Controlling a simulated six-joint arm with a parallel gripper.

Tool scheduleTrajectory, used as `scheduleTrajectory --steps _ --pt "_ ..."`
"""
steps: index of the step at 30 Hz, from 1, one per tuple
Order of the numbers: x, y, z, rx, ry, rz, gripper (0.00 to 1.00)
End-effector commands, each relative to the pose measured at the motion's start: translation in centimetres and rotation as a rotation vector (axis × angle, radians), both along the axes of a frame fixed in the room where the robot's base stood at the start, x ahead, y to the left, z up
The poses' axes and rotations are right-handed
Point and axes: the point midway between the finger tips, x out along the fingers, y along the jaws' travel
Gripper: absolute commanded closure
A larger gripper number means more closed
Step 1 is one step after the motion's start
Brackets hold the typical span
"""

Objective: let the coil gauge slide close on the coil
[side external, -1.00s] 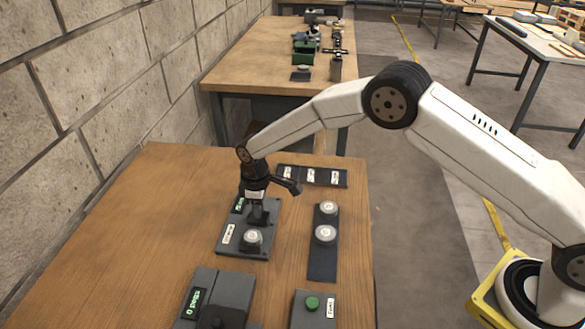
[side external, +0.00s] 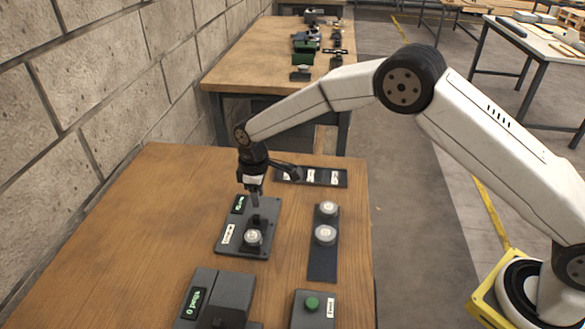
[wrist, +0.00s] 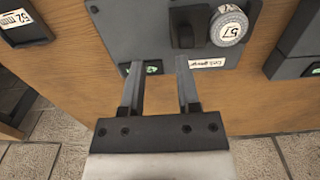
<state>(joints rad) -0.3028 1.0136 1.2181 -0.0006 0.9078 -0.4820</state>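The coil gauge (side external: 267,211) is a dark plate on the wooden table, with a white label and a small green display. Its slide (wrist: 187,28) is a black block with a rounded knob. The coil (wrist: 229,25), a round grey piece with a white numbered top, sits right beside the slide; they look touching or nearly so. The coil also shows in the side view (side external: 253,237). My gripper (wrist: 159,66) is open and empty, its fingers apart above the gauge's display end. In the side view my gripper (side external: 254,202) stands above and behind the slide.
A dark strip (side external: 322,267) with two more round pieces lies right of the gauge. A dark tray (side external: 340,178) of labelled pieces lies behind. A box with a green readout (side external: 233,289) and a green-button box (side external: 326,320) stand in front. The table's left is clear.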

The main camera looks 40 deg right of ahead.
Motion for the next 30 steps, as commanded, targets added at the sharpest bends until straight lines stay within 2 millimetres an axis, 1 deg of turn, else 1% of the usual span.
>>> scheduleTrajectory --steps 1,3,9,23,26,30 --pt "0.0 0.0 0.8 0.000 -0.001 0.000 0.59" --pt "0.0 0.0 1.7 0.000 -0.001 0.000 0.59" --pt "0.0 0.0 3.1 0.000 0.000 0.000 0.59" --pt "-0.1 -0.1 3.4 0.000 0.001 -0.003 0.59" --pt "-0.3 -0.4 3.7 0.001 -0.001 -0.014 0.59" --pt "-0.9 -1.5 4.4 0.004 -0.013 -0.052 0.59"
